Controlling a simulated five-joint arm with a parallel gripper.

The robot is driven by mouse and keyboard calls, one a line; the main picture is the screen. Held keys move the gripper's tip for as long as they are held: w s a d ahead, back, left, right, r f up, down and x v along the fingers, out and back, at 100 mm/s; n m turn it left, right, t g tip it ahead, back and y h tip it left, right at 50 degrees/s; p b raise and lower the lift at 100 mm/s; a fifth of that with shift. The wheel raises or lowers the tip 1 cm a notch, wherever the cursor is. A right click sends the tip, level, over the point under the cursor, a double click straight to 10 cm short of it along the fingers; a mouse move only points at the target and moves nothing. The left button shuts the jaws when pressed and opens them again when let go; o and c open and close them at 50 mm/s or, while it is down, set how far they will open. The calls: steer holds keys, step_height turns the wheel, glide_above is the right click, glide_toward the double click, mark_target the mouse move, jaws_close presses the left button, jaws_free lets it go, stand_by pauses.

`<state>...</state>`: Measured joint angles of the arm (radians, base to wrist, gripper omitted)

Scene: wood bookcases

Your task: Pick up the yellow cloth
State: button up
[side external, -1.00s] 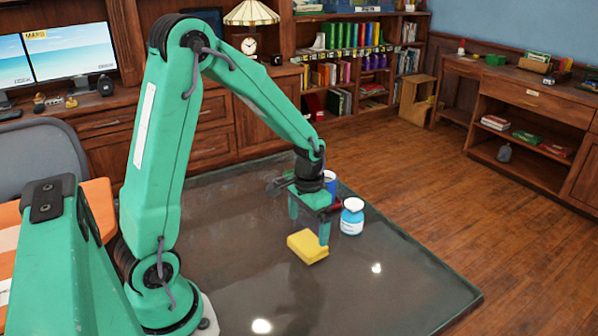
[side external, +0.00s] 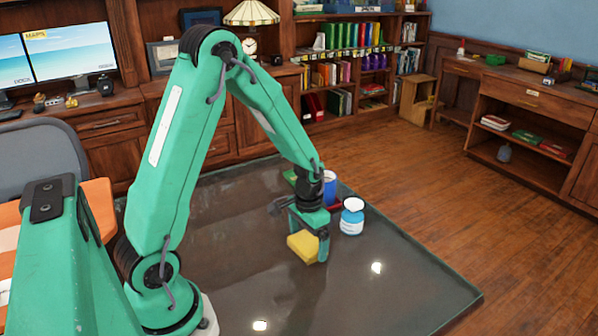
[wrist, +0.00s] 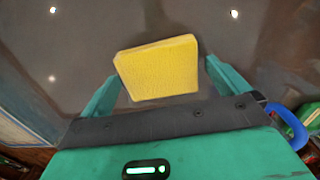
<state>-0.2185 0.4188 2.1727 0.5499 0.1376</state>
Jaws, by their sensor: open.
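The yellow cloth (side external: 303,246) is a thick, folded block lying on the dark glossy table. My gripper (side external: 306,248) is open and low over it, with one finger in front of the cloth's right side in the side view. In the wrist view the cloth (wrist: 158,69) lies ahead of and partly between the two green fingers of my gripper (wrist: 158,88). The cloth's near edge is close to the dark gripper bar.
The table's front and right areas (side external: 400,285) are clear.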

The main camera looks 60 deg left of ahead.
mark_target(308, 241)
stand_by(0.3)
steer(key=c, duration=0.9)
steer(key=shift+o, duration=0.2)
steer(key=shift+r, duration=0.2)
steer(key=shift+r, duration=0.5)
step_height(308, 241, up, 3)
steer(key=s+d+r, duration=0.3)
steer(key=d+r, duration=0.3)
steer(key=d, duration=0.5)
steer(key=shift+s+r, duration=0.35)
